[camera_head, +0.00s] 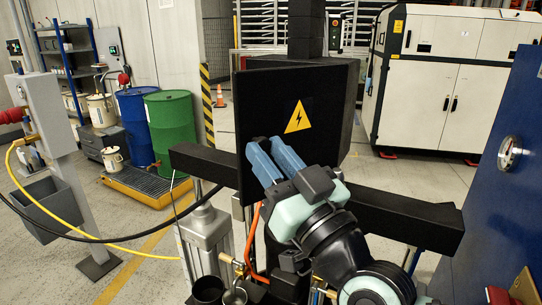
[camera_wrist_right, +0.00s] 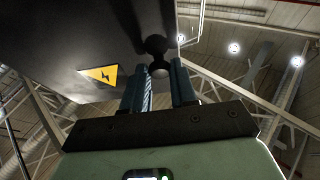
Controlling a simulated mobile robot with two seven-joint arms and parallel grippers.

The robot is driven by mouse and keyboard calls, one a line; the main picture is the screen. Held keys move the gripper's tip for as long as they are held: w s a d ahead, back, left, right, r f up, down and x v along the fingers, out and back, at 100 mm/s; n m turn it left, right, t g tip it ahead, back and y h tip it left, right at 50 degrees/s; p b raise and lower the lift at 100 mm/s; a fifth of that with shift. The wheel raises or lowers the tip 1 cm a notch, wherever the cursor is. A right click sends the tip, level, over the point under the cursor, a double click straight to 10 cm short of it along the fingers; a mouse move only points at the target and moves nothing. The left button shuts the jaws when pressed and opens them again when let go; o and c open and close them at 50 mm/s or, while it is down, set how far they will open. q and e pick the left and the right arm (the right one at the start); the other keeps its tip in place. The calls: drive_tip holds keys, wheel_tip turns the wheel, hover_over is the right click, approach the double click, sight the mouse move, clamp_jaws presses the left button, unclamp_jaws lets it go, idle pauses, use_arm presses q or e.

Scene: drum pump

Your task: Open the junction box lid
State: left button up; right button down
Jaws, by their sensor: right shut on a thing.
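The black junction box (camera_head: 354,95) stands in the middle of the head view. Its lid (camera_head: 262,105) is a dark flat panel with a yellow lightning triangle. My right gripper (camera_head: 266,146), with blue fingers, is at the lower left part of the lid. The fingers and hand hide the knob in the head view. My left gripper is not in view.
A black horizontal beam (camera_head: 400,217) runs below the box. A grey cylinder (camera_head: 205,228) and an orange hose (camera_head: 252,240) are close on the left. A blue panel (camera_head: 505,200) stands at the right. Blue (camera_head: 136,125) and green (camera_head: 172,128) drums stand farther back left.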

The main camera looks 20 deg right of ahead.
drive_tip(key=c, duration=0.9)
unclamp_jaws()
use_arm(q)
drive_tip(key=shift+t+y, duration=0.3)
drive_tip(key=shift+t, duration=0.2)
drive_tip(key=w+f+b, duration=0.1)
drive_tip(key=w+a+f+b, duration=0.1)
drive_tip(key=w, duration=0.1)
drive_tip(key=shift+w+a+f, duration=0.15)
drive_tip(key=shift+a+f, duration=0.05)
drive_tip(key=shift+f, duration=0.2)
use_arm(e)
drive_tip(key=v, duration=1.3)
drive_tip(key=shift+s, duration=0.15)
drive_tip(key=shift+f, duration=0.15)
